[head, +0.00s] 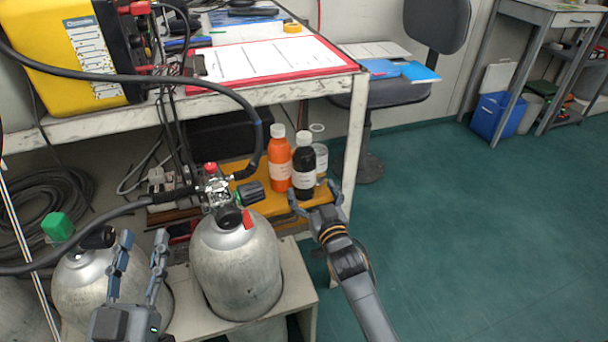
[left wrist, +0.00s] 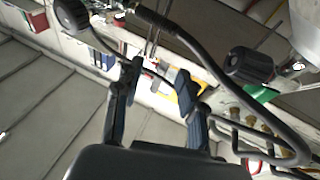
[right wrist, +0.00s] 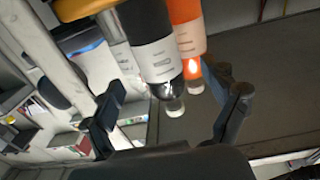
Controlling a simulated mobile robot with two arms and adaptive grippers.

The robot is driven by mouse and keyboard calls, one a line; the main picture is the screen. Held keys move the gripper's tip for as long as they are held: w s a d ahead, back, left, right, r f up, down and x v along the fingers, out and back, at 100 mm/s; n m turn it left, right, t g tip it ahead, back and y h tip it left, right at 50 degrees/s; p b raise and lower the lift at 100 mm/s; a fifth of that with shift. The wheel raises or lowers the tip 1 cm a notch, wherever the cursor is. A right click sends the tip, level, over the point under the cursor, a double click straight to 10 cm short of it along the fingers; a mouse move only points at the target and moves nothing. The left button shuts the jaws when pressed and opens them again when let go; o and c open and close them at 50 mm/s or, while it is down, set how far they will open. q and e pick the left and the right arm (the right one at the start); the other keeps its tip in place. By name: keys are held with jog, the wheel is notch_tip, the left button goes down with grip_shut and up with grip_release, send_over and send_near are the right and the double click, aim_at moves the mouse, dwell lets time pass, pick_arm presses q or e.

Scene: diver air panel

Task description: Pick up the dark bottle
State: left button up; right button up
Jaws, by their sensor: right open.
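The dark bottle (head: 304,168), black with a white cap and pale label, stands upright on a yellow-orange shelf board under the workbench. It also shows in the right wrist view (right wrist: 150,40), dark with a white label. My right gripper (head: 316,198) is open and empty, its fingers spread in front of the bottle's lower part. In the right wrist view the bottle lies between and beyond the open fingers (right wrist: 176,97); I cannot tell whether they touch it. My left gripper (head: 143,243) is open and empty over the cylinders at the left; its fingers show in the left wrist view (left wrist: 160,78).
An orange bottle (head: 279,160) stands close left of the dark one, and a clear labelled container (head: 320,158) close behind right. The bench edge (head: 290,90) hangs above. A grey cylinder (head: 235,265) with valve and hoses stands left. Floor at right is clear.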

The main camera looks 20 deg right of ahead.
aim_at(308, 178)
jog(key=shift+w, duration=0.35)
jog(key=w+b, duration=0.1)
jog(key=w, duration=0.1)
jog(key=w+b, duration=0.1)
jog(key=w, duration=0.1)
jog(key=shift+w+d+r, duration=0.15)
jog(key=shift+w+r, duration=0.05)
jog(key=shift+w, duration=0.1)
jog(key=shift+w+r, duration=0.1)
jog(key=shift+w, duration=0.1)
jog(key=c, duration=1.7)
pick_arm(q)
jog(key=s+r+t+h, duration=0.2)
jog(key=s+r+t, duration=0.3)
jog(key=r, duration=0.3)
jog(key=shift+r+t, duration=0.15)
jog(key=shift+t, duration=0.35)
pick_arm(e)
jog(key=shift+r, duration=0.1)
jog(key=shift+c, duration=0.2)
